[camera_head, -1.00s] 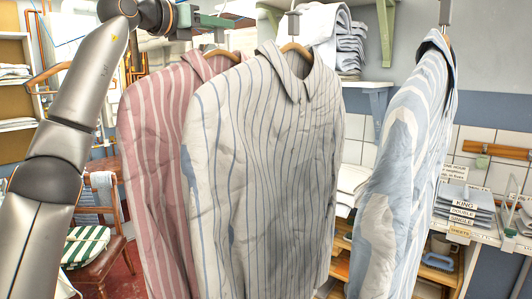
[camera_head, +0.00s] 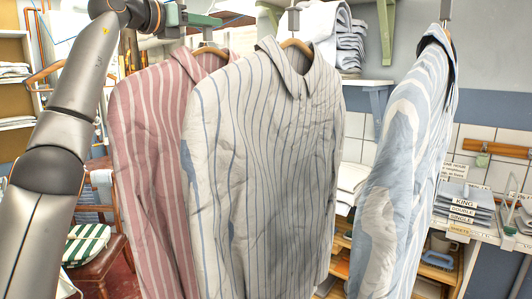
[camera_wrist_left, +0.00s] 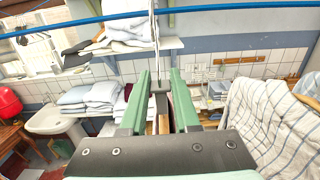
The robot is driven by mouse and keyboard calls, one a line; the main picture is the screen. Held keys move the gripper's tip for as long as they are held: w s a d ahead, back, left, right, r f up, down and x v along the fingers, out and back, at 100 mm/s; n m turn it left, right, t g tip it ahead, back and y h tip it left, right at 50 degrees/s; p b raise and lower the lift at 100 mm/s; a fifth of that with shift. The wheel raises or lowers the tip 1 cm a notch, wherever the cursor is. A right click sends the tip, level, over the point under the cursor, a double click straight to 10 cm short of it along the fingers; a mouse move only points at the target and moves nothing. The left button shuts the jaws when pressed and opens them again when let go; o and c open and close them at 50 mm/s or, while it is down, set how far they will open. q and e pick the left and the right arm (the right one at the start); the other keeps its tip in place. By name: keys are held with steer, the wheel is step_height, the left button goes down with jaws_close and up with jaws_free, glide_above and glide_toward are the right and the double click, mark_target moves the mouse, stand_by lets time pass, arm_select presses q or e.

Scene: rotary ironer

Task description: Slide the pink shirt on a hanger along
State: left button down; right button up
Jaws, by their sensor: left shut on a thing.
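The pink striped shirt (camera_head: 145,130) hangs on a wooden hanger (camera_head: 208,51) at the left in the head view, partly behind a grey-white striped shirt (camera_head: 265,150). My left gripper (camera_head: 205,20) is at the top of the pink shirt's hanger. In the left wrist view its green fingers (camera_wrist_left: 160,95) are closed around the dark upper part of that hanger. The pink shirt is mostly hidden from the wrist camera. My right gripper is in neither view.
A blue-white striped shirt (camera_head: 405,160) hangs apart at the right, with a gap before the grey-white one. A blue rail (camera_wrist_left: 80,22) crosses the top of the wrist view. A chair (camera_head: 110,265) stands at the lower left. Shelves with folded linen are behind.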

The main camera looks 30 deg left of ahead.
arm_select(q)
steer(key=shift+a+r, duration=0.1)
steer(key=shift+a, duration=0.05)
steer(key=c, duration=0.7)
jaws_free()
steer(key=shift+o, duration=0.7)
steer(key=shift+s+a+b, duration=0.1)
steer(key=shift+s+b, duration=0.6)
steer(key=shift+s, duration=1)
steer(key=shift+s+a+b, duration=0.1)
steer(key=shift+s+b, duration=0.2)
steer(key=shift+s, duration=1)
